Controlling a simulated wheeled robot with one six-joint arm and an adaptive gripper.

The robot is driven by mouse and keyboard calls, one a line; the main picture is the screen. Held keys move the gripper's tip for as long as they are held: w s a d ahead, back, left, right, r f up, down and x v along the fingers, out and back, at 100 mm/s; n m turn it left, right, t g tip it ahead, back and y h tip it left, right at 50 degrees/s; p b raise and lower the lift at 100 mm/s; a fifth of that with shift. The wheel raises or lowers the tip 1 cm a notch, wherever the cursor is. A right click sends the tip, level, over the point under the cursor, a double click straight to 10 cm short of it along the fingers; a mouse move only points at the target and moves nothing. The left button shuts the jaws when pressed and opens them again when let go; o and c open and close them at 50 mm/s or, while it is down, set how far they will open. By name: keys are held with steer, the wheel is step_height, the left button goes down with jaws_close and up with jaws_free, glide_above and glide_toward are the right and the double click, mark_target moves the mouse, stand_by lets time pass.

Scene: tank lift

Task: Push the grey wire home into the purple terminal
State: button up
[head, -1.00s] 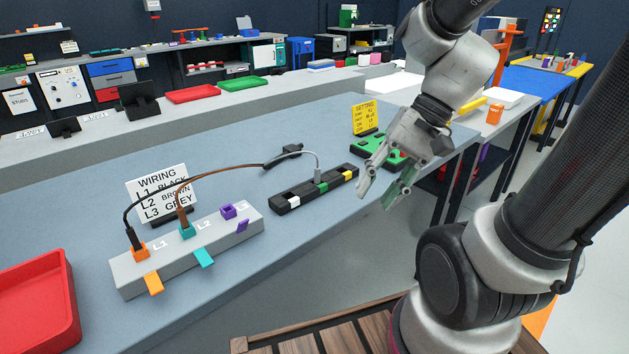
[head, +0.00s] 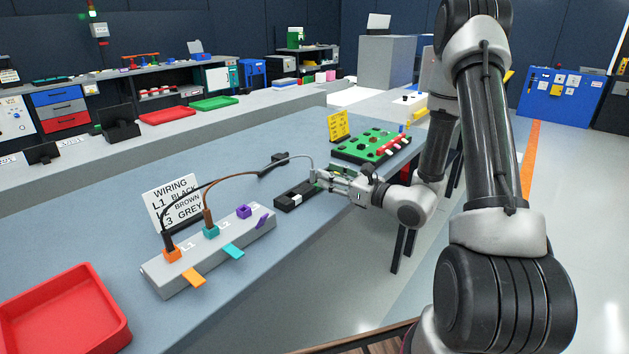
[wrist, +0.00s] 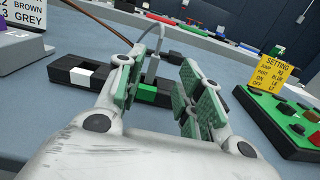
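The purple terminal (head: 243,211) is the rightmost on the grey terminal block (head: 215,255); no wire shows in it. The grey wire (head: 295,157) arcs from a black clip (head: 274,165) to the black holder strip (head: 294,196). My gripper (head: 318,177) is at the strip's far part, fingers pointing left. In the wrist view my gripper's green-padded fingers (wrist: 160,68) are apart, with the wire's dark end (wrist: 152,70) standing between them above the green square (wrist: 147,92). Whether a pad touches it, I cannot tell.
Orange (head: 171,254) and teal (head: 210,231) terminals hold the black and brown wires, which arc above the block. A wiring sign (head: 172,203) stands behind. A red tray (head: 65,310) is at front left. A green board (head: 370,146) and yellow sign (head: 339,125) stand beyond my gripper.

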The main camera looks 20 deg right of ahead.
mark_target(314, 170)
steer(key=x, duration=0.6)
steer(key=shift+s+a+r, duration=0.1)
steer(key=shift+a+r, duration=0.05)
steer(key=shift+a, duration=0.2)
jaws_close()
